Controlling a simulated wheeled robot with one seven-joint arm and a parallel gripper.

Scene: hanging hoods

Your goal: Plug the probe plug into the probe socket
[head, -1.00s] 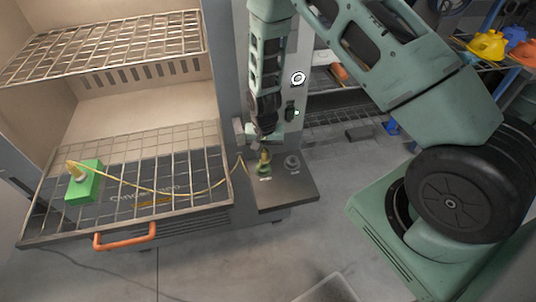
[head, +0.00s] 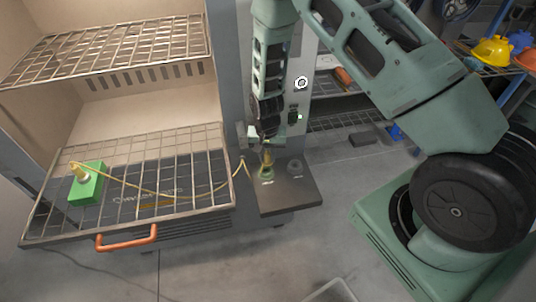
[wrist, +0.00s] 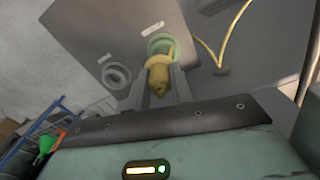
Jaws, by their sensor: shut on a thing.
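My gripper (head: 266,146) points down over the small dark ledge beside the oven-like cabinet. It is shut on the yellow probe plug (head: 267,158), which also shows between the fingers in the wrist view (wrist: 158,75). A socket with a green ring (head: 267,177) lies under the plug; the wrist view shows this ring (wrist: 161,42) around the plug's far end. Whether the plug is inside the ring or just above it, I cannot tell. A grey ring socket (head: 295,168) sits to the right, empty. The labels are too small to read.
A yellow cable (head: 200,194) runs from the plug over the wire rack to a yellow probe (head: 79,171) in a green block (head: 86,186). An orange handle (head: 126,238) fronts the rack. Shelves with helmets (head: 492,50) stand at right. The ledge (head: 285,203) is otherwise clear.

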